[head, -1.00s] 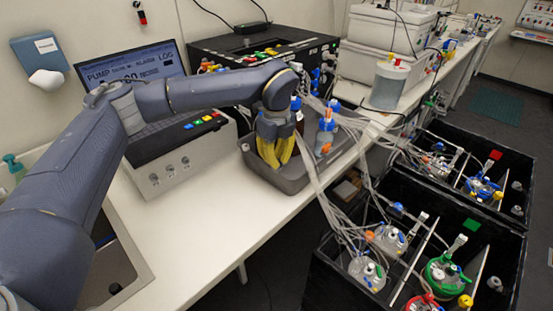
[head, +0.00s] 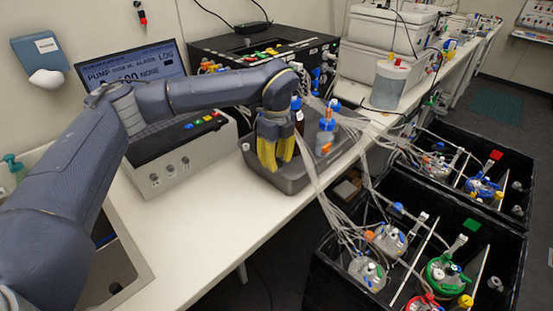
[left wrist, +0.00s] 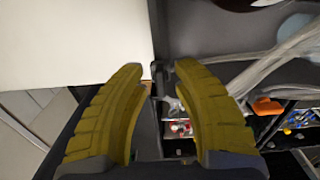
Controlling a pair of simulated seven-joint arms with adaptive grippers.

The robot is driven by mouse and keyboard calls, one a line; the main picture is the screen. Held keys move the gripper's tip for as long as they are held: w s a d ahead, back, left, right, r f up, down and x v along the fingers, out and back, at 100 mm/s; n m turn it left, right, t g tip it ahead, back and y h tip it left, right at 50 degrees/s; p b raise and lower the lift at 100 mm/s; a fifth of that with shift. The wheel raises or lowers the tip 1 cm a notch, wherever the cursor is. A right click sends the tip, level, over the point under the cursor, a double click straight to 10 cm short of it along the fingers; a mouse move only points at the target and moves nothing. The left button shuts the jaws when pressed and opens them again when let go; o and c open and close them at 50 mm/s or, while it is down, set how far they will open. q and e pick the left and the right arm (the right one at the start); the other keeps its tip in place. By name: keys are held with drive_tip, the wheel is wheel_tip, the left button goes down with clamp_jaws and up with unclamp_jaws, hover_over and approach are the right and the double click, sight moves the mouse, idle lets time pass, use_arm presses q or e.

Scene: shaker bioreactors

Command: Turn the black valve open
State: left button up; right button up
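My left gripper (head: 273,160) points down over the near left part of a grey tray (head: 302,179) on the white bench. In the left wrist view its two yellow fingers (left wrist: 158,68) are apart, with a clear gap between the tips. A small dark piece (left wrist: 158,74) shows in that gap beside the tray's edge. It may be the black valve, but it is too small and dark to be sure. I cannot tell whether the fingers touch it. In the head view the gripper hides that spot. My right gripper is not in view.
A brown bottle (head: 296,112) and a clear blue-capped bottle (head: 326,129) stand in the tray right of the gripper. Loose tubes (head: 318,192) run to black vessel boxes (head: 410,187) at right. A pump console (head: 180,160) stands left. The front bench is clear.

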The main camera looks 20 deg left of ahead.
sight(276, 159)
use_arm(q)
wheel_tip(276, 159, up, 12)
idle(0.9)
